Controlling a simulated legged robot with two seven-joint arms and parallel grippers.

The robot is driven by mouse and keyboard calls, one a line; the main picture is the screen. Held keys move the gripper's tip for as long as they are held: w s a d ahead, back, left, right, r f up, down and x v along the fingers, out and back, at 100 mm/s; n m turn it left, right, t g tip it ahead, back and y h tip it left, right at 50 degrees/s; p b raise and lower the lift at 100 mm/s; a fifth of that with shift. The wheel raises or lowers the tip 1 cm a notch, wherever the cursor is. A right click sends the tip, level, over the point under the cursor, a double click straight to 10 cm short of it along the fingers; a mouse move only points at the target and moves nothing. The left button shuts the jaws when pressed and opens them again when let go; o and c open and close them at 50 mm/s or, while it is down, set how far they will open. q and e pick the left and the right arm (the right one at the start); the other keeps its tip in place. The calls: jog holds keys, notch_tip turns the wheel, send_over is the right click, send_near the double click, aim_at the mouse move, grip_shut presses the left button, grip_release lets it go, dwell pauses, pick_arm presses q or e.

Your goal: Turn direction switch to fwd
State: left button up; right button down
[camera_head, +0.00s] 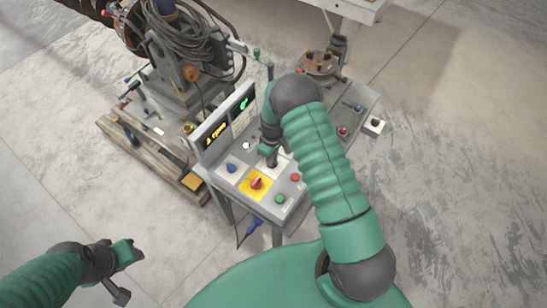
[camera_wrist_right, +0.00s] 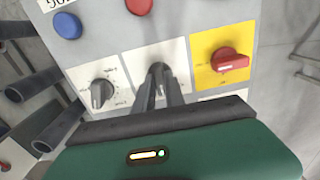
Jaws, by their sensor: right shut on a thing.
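A control panel (camera_head: 265,199) stands in front of me with several switches and buttons on it. In the right wrist view, a small switch knob (camera_wrist_right: 157,67) on the middle white plate (camera_wrist_right: 133,61) sits between the fingertips of my right gripper (camera_wrist_right: 159,78). The gripper is shut on it, and the fingers hide most of the knob. The plate's lettering is too small to read.
Beside the held knob are a grey knob (camera_wrist_right: 101,94) on a white plate and a red switch (camera_wrist_right: 230,60) on a yellow plate. A blue button (camera_wrist_right: 67,25) and red button (camera_wrist_right: 138,6) are close. Machinery on a wooden pallet (camera_head: 160,184) stands left.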

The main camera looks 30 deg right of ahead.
jog(key=shift+w+a+f+m+b, duration=0.1)
jog(key=shift+m+b, duration=0.25)
jog(key=shift+m, duration=0.15)
jog(key=shift+w+a+f+m+b, duration=0.1)
jog(key=shift+m+b, duration=0.25)
jog(key=shift+m, duration=0.15)
jog(key=m, duration=0.1)
jog(key=m+b, duration=0.1)
jog(key=m, duration=0.1)
jog(key=shift+s+d, duration=0.15)
jog(key=shift+d, duration=0.1)
jog(key=shift+a+r+m+b, duration=0.15)
jog(key=shift+m+b, duration=0.45)
jog(key=shift+m, duration=0.6)
pick_arm(q)
jog(key=x, duration=0.4)
jog(key=shift+s+a+f, duration=0.2)
jog(key=shift+s+a, duration=0.15)
pick_arm(e)
jog(key=shift+m, duration=0.6)
jog(key=c, duration=1.4)
grip_release()
pick_arm(q)
jog(key=shift+w, duration=0.15)
